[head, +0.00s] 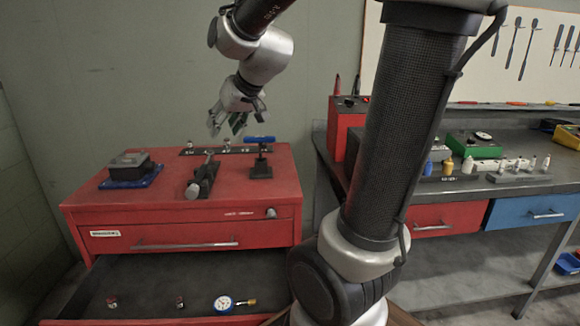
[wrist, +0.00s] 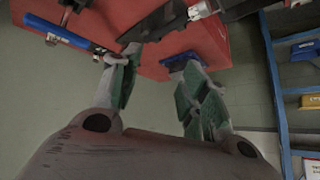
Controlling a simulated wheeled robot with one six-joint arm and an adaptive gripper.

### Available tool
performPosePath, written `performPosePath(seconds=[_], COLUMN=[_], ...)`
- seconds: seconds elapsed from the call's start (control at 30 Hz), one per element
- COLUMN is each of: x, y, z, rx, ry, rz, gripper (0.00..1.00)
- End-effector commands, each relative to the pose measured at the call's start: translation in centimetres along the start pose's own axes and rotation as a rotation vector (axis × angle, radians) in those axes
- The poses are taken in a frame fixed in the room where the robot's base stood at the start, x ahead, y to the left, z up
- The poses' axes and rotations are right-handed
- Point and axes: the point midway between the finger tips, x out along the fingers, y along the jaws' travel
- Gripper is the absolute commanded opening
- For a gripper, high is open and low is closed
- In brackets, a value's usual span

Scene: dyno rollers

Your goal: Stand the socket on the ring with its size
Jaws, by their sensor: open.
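My gripper (head: 229,122) hangs open and empty above the red cabinet's top in the head view. In the wrist view its two green-padded fingers (wrist: 160,68) stand apart with nothing between them. A dark strip with white marks (head: 237,151) lies at the back of the cabinet top, below and behind my gripper; its rings and sizes are too small to read. Small silver pieces, one at the strip's left end (head: 190,144) and one near its middle (head: 227,144), stand there. Two small metal-and-red pieces, a left one (head: 112,302) and a right one (head: 180,302), stand in the open drawer; which is the socket I cannot tell.
The cabinet top (head: 90,200) also holds a blue-handled T-shaped tool (head: 260,142), a black clamp-like tool (head: 203,180) and a dark device on a blue base (head: 130,168). A dial gauge (head: 224,303) lies in the drawer (head: 150,280). A cluttered workbench (head: 480,185) stands at right.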

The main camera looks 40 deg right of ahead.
Motion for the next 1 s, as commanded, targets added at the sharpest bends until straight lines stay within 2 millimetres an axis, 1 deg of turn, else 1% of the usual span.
performPosePath(seconds=[0.03, 0.07, 0.1, 0.17, 0.2, 0.3, 0.4, 0.53, 1.0], x=[-2.8, -4.1, -5.7, -7.8, -8.9, -11.0, -12.1, -12.5, -12.5], y=[-0.3, -0.3, -0.2, 0.2, 0.5, 1.4, 1.9, 2.2, 2.1], z=[3.2, 5.1, 7.7, 11.2, 13.3, 17.3, 19.5, 20.4, 20.3], rx=[-0.016, -0.023, -0.030, -0.039, -0.041, -0.044, -0.043, -0.042, -0.042], ry=[-0.048, -0.083, -0.128, -0.189, -0.224, -0.292, -0.330, -0.347, -0.345], rz=[0.001, 0.006, 0.016, 0.038, 0.054, 0.092, 0.117, 0.129, 0.127], gripper=[0.44, 0.44, 0.44, 0.44, 0.44, 0.44, 0.44, 0.44, 0.44])
